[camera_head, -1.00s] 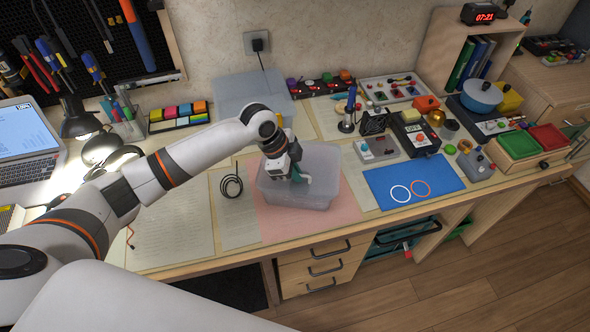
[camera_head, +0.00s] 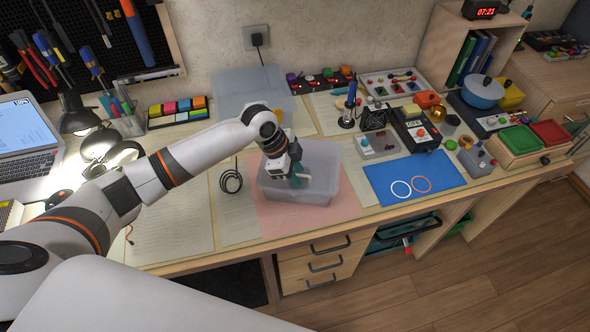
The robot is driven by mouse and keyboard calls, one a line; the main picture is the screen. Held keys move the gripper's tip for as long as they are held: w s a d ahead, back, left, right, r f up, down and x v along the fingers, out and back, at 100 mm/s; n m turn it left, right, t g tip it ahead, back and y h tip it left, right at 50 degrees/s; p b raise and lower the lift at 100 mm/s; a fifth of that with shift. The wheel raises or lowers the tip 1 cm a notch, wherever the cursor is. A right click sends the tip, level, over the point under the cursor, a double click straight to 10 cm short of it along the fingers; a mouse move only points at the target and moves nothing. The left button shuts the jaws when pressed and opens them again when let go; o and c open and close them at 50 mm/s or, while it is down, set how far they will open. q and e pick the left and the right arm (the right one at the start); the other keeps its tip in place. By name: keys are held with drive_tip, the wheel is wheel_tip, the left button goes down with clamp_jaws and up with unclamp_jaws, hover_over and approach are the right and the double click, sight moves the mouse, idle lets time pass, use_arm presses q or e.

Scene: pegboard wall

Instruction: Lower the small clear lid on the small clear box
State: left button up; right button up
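A small clear box (camera_head: 325,185) stands on the pink sheet near the front of the desk. My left gripper (camera_head: 298,180) comes in from the left and points down over the box's left-middle part. Teal parts show at its tip; their gap is too small and hidden to tell if it is open or shut, or if it holds anything. A clear, bluish flat-looking piece (camera_head: 252,84) lies behind my arm near the wall; I cannot tell if it is a lid or another container. No separate lid can be made out on the box. My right gripper is not in view.
A black cable coil (camera_head: 231,181) lies left of the box. A blue mat (camera_head: 415,178) with two rings is to the right. Devices and a blue pot (camera_head: 482,92) crowd the right. A lit lamp (camera_head: 78,118) and laptop (camera_head: 25,140) stand left.

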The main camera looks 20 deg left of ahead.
use_arm(q)
drive_tip(key=b+v, duration=0.1)
drive_tip(key=v, duration=1.1)
drive_tip(key=shift+f, duration=0.1)
